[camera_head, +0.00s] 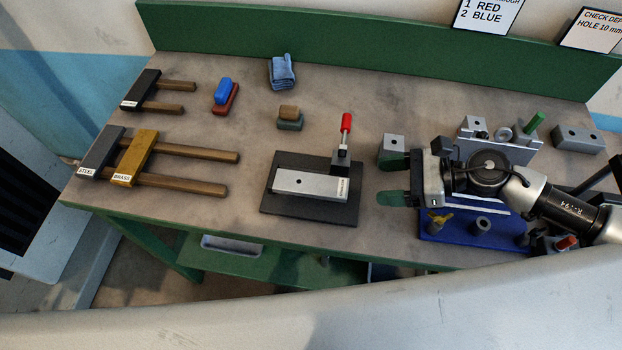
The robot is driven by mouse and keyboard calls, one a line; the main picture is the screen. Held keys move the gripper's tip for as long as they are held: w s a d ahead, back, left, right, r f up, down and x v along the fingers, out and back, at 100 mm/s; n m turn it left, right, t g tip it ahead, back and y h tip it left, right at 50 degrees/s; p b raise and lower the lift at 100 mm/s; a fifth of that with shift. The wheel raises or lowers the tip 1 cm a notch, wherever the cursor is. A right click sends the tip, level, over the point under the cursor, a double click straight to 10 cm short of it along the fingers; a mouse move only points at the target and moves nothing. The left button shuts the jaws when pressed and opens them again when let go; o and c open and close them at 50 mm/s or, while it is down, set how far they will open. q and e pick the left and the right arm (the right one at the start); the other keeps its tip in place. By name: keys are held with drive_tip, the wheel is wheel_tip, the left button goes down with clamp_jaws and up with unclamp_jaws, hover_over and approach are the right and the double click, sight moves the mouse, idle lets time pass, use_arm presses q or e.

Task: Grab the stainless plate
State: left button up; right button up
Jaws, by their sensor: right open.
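A flat silver plate (309,185) with a hole and a small label lies on a black base (318,215) in the middle of the bench. I cannot read the label, so I cannot tell for sure that it is the stainless one. A red-handled clamp (346,123) stands at the plate's right end. My right gripper (391,180) is open and empty, right of the base, with its green-looking fingers pointing left and apart from the plate. My left gripper is not in view.
Grey block (393,146) is close to my right gripper; a blue fixture (470,236) lies under my right arm. Bare bench shows between brass piece and black base.

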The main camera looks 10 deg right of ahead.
sight(343, 188)
drive_tip(key=shift+f, duration=0.95)
drive_tip(key=shift+w+a+f+p, duration=0.1)
drive_tip(key=shift+w+a+p, duration=0.1)
drive_tip(key=shift+a+p, duration=0.15)
drive_tip(key=shift+w+a+f, duration=0.15)
drive_tip(key=shift+a+f, duration=0.15)
drive_tip(key=shift+a, duration=0.15)
drive_tip(key=shift+a+p, duration=0.3)
drive_tip(key=shift+a, duration=0.05)
drive_tip(key=p+x, duration=0.2)
drive_tip(key=x, duration=0.2)
drive_tip(key=shift+w+a+f, duration=0.1)
drive_tip(key=shift+w+a, duration=0.1)
drive_tip(key=shift+a, duration=0.1)
drive_tip(key=shift+a+f, duration=0.2)
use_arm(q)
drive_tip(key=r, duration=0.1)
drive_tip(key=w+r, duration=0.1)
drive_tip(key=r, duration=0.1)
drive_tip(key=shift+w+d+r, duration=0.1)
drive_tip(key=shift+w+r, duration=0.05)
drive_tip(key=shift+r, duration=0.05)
use_arm(e)
drive_tip(key=shift+c, duration=0.5)
